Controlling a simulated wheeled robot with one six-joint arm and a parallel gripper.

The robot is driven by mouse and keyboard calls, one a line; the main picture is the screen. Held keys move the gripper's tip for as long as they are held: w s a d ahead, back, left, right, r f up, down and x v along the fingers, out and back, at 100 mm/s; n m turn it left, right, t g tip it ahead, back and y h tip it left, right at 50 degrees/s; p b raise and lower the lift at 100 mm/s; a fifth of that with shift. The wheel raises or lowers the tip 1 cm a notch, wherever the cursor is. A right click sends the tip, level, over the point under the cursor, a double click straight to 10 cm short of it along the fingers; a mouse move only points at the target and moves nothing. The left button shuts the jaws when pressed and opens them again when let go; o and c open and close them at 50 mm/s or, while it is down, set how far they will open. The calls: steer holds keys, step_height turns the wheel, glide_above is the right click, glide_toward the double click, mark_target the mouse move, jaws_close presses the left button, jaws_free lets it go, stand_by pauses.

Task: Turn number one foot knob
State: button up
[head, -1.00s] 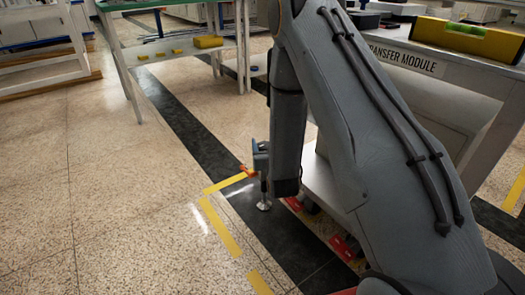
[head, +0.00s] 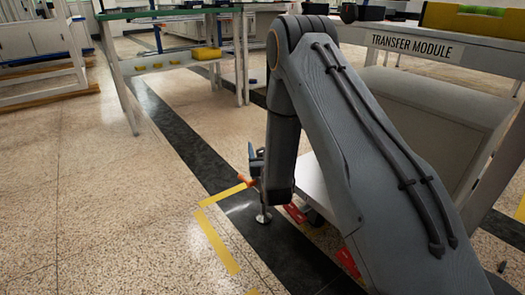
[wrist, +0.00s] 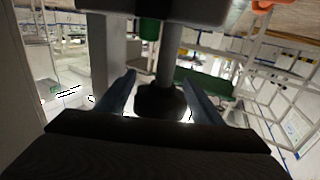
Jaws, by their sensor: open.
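The foot knob (wrist: 160,101) is a dark, rounded knob on a grey stem (wrist: 168,55) in the wrist view. My gripper (wrist: 159,76) is open, with one blue-grey finger on each side of the knob; I cannot tell whether either touches it. In the head view, a foot with a shiny round pad (head: 263,217) stands on the black floor strip, and an orange part (head: 246,181) shows above it. My arm hides most of the gripper and the knob there. No number on the knob is readable.
A bench marked TRANSFER MODULE (head: 412,47) stands at the right, with a yellow level (head: 475,20) on top. A green-topped table (head: 165,13) stands at the back left. Yellow tape (head: 216,242) marks the floor. Open floor lies at the left.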

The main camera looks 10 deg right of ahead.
steer(key=shift+w, duration=0.25)
steer(key=c, duration=1.1)
steer(key=shift+o, duration=0.3)
steer(key=shift+h, duration=0.3)
steer(key=shift+s+d+m+g+h+p, duration=0.15)
steer(key=shift+d+m+g+h+p, duration=0.35)
steer(key=shift+m+h, duration=0.7)
steer(key=shift+s+d+m+g+h+p, duration=0.15)
steer(key=shift+m+g+h+p, duration=0.55)
steer(key=shift+h, duration=0.85)
steer(key=shift+s+d+m+g+h+p, duration=0.1)
steer(key=shift+d+m+g+h+p, duration=0.25)
steer(key=shift+m+h+p, duration=0.7)
steer(key=shift+h, duration=0.4)
